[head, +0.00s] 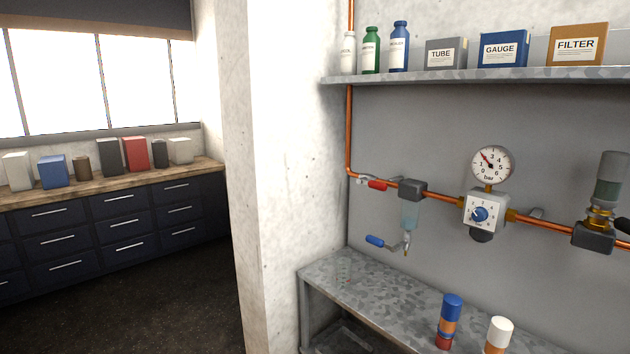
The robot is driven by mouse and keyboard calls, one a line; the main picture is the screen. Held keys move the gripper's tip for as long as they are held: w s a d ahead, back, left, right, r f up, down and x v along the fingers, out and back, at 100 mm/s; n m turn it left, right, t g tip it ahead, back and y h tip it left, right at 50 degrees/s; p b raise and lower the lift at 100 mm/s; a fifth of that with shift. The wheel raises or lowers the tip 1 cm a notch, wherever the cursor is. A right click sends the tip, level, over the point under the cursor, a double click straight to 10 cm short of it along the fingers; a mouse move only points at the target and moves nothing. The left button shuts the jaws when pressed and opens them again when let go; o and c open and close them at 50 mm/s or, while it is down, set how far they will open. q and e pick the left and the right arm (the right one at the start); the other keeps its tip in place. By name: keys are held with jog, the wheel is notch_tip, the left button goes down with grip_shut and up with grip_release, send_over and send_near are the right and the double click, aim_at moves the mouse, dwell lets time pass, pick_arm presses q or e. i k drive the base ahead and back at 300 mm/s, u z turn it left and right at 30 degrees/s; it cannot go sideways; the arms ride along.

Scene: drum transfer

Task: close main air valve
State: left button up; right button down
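A valve with a red handle (377,185) sits on the copper pipe at the left end of the wall-mounted air line. The task's main air valve is probably this one, but no label shows. Its handle lies roughly along the pipe, pointing right. A second valve with a blue handle (375,241) hangs below the filter bowl (410,214); its handle points left. Neither of my grippers shows in the head view, and nothing touches the red handle.
Right of the valve are a pressure gauge (491,165), a regulator with a blue knob (480,214) and a lubricator (609,190). A shelf (480,76) with bottles and boxes is above. A metal bench (375,282) with two capped cylinders is below. A concrete pillar (275,180) stands left.

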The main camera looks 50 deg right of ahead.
aim_at(378, 186)
jog(key=u, duration=0.05)
jog(key=i, duration=0.8)
jog(key=z, duration=0.85)
jog(key=i, duration=0.6)
jog(key=z, duration=0.55)
